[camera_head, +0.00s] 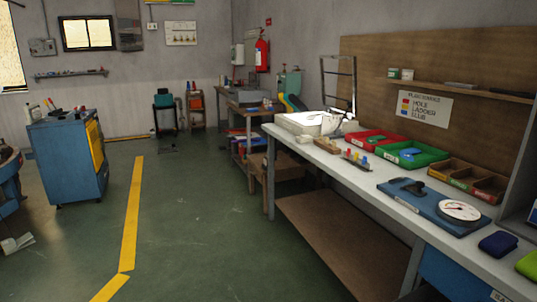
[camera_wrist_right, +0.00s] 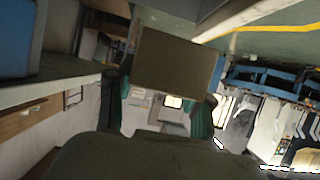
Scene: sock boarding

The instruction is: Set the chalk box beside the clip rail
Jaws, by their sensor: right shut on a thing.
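The clip rail (camera_head: 357,160), a low strip with red, yellow and blue clips, lies on the workbench near its front edge. In the right wrist view my right gripper (camera_wrist_right: 163,88) is shut on a plain brown box (camera_wrist_right: 178,58), which I take to be the chalk box. The box sits between the two dark fingers, and its label or far faces are hidden. Neither gripper shows in the head view, so the held box is not seen beside the rail there. My left gripper is in no view.
The workbench (camera_head: 381,181) also holds a red tray (camera_head: 372,138), a green tray (camera_head: 414,162), a wooden divided tray (camera_head: 470,178) and a blue board with a dial (camera_head: 435,205). A small wooden block (camera_head: 326,146) lies just left of the rail. Bare bench shows in front of the trays.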

